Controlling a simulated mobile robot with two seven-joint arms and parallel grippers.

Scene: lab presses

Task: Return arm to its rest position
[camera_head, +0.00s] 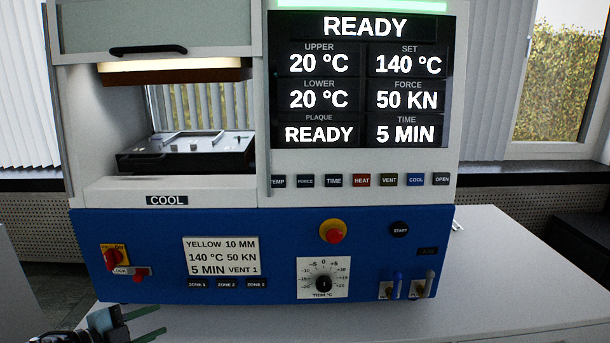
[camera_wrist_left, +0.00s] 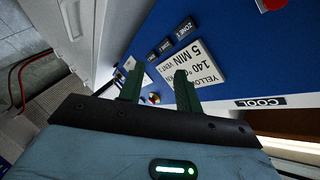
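My left gripper (camera_head: 146,323) is at the bottom left of the head view, in front of the lower left part of the blue and white lab press (camera_head: 170,225). Its two green fingers are apart with nothing between them; they also show in the left wrist view (camera_wrist_left: 157,88), pointing along the blue panel. The fingers look clear of the panel, though the exact gap is hard to judge. My right gripper is in neither view. The press display (camera_head: 361,80) reads READY, 20 °C upper and lower, set 140 °C, 50 KN, 5 MIN.
The press stands on a white bench (camera_head: 500,262) with free room at right. Its panel carries a red main switch (camera_head: 113,259), a yellow-red stop button (camera_head: 332,231), a dial (camera_head: 323,282) and small levers (camera_head: 420,284). The chamber guard (camera_head: 155,28) is raised above a dark platen (camera_head: 190,147).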

